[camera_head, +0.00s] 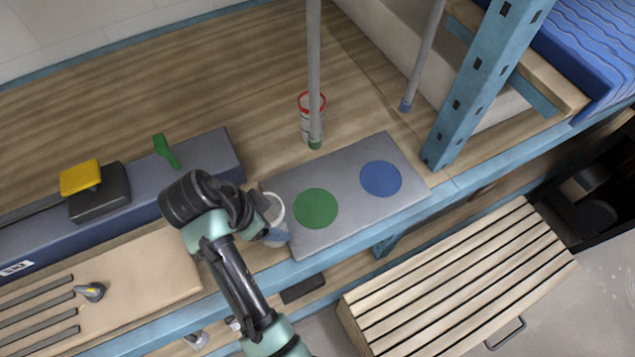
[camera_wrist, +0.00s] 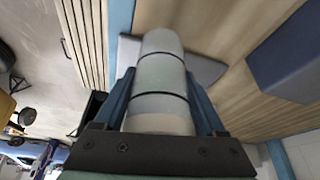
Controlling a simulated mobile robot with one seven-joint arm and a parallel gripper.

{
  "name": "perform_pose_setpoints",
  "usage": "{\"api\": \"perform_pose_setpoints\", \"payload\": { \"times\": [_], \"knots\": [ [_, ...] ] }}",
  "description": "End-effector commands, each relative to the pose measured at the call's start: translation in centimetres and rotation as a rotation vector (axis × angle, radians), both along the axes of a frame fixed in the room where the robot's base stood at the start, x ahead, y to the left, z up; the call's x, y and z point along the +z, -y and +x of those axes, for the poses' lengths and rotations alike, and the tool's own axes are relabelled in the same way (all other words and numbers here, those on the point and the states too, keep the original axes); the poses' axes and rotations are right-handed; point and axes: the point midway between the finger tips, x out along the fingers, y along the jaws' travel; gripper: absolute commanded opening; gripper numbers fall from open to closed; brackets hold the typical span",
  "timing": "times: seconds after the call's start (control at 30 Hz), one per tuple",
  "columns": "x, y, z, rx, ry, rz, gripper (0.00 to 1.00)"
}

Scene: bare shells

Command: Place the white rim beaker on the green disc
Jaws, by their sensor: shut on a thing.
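My gripper (camera_wrist: 161,100) is shut on the white rim beaker (camera_wrist: 162,74), with one blue finger on each side of it. In the head view the white rim (camera_head: 275,207) shows beside my gripper, at the left end of the grey plate; my wrist hides part of the beaker. The green disc (camera_head: 316,208) lies flat on the plate, just right of the beaker, and is bare. I cannot tell how high the beaker is above the surface. The green disc does not show clearly in the wrist view.
A blue disc (camera_head: 381,179) lies on the right of the grey plate (camera_head: 345,228). A red rim beaker (camera_head: 306,130) stands behind it, partly hidden by a grey rod (camera_head: 314,60). A blue upright post (camera_head: 480,85) stands at the right. A dark blue-grey block (camera_head: 215,160) lies left.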

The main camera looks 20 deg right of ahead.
Motion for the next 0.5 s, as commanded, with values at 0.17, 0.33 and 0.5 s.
{"api": "perform_pose_setpoints", "payload": {
  "times": [0.17,0.33,0.5],
  "knots": [
    [0.3,4.2,1.1,-0.004,-0.001,0.001,0.15],
    [0.1,5.9,1.6,0.0,0.0,0.001,0.15],
    [0.3,7.8,2.0,-0.003,0.0,0.001,0.15]
  ]
}}
